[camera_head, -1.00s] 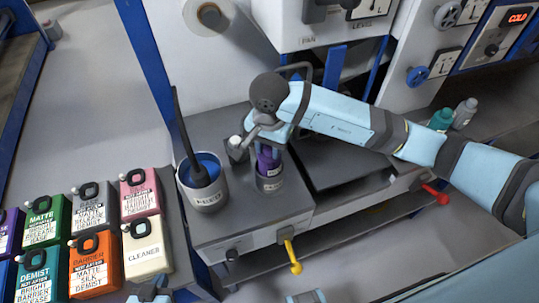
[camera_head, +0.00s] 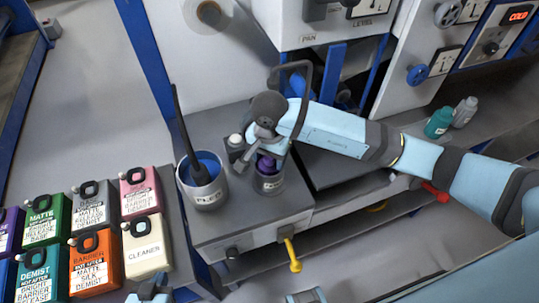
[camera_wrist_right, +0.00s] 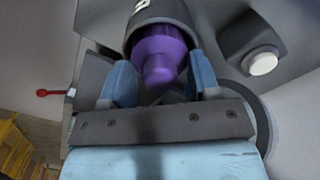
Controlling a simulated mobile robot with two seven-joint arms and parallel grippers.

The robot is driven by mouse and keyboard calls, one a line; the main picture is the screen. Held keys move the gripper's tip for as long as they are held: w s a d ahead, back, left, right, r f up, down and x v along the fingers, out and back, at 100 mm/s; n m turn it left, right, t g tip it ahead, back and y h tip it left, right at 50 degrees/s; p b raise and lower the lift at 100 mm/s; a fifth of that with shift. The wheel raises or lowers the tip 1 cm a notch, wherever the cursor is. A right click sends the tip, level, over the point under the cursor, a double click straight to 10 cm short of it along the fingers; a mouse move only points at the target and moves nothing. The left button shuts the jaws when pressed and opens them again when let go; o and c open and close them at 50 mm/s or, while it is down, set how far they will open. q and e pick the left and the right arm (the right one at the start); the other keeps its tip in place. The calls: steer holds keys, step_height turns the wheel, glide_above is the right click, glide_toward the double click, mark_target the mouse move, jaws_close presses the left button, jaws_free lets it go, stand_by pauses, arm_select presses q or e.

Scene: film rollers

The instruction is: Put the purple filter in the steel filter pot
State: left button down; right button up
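The purple filter (camera_head: 267,163) sits inside the steel filter pot (camera_head: 269,183), with its top showing above the rim. In the right wrist view the filter (camera_wrist_right: 159,60) projects from the mouth of the pot (camera_wrist_right: 158,14). My right gripper (camera_head: 266,154) is above the pot. Its fingers (camera_wrist_right: 162,84) stand apart on either side of the filter's narrow end, with visible gaps, so it is open. What seems to be part of my left gripper (camera_head: 150,290) shows at the bottom edge; its fingers cannot be made out.
A larger steel pot (camera_head: 203,196) with blue liquid and a dark stick stands left of the filter pot. A white-knobbed post (camera_head: 236,146) is close by. Several labelled bottles, such as the cleaner (camera_head: 145,248), fill the lower left. A yellow handle (camera_head: 292,257) projects in front.

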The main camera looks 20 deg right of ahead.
steer(key=shift+r, duration=0.1)
steer(key=shift+r, duration=0.3)
step_height(320, 180, up, 12)
steer(key=b, duration=0.1)
steer(key=shift+f, duration=0.2)
